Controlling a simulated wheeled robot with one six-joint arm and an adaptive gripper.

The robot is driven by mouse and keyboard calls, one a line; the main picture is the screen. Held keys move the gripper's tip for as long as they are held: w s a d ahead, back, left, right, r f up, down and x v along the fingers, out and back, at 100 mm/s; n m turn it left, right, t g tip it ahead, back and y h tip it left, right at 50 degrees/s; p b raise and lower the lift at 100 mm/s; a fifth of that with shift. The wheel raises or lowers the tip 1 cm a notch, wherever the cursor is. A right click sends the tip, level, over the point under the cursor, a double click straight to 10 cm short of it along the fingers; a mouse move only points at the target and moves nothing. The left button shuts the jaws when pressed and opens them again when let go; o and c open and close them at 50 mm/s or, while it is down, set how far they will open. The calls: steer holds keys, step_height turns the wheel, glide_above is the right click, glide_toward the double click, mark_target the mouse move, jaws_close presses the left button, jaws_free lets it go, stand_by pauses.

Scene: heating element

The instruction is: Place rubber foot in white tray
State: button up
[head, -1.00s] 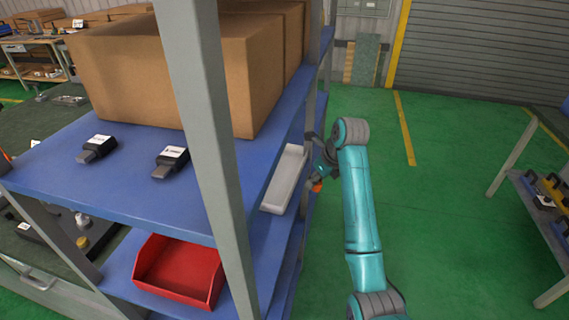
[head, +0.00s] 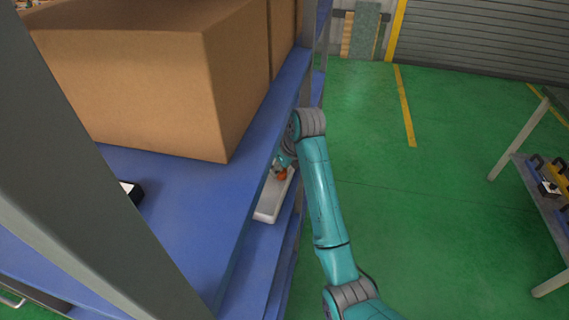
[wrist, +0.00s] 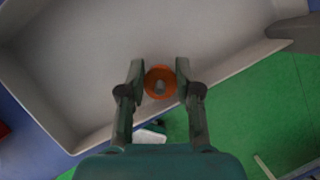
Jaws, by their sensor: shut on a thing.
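In the head view the foot (head: 281,173) shows as an orange spot at the end of my arm. The white tray (head: 268,210) lies on a lower blue shelf, at its right edge. In the wrist view the tray (wrist: 185,35) fills the upper part, and the foot is over its inside near the front wall. How high the foot is above the tray floor I cannot tell.
A large cardboard box (head: 140,80) stands on the upper blue shelf (head: 190,205), above and left of the tray. A grey shelf post (head: 60,190) crosses the left side. Green floor (head: 450,200) is open to the right, up to another rack (head: 540,210).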

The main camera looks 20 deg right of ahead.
steer(key=shift+a+f, duration=0.1)
steer(key=shift+f, duration=0.2)
steer(key=shift+f, duration=0.1)
steer(key=o, duration=0.7)
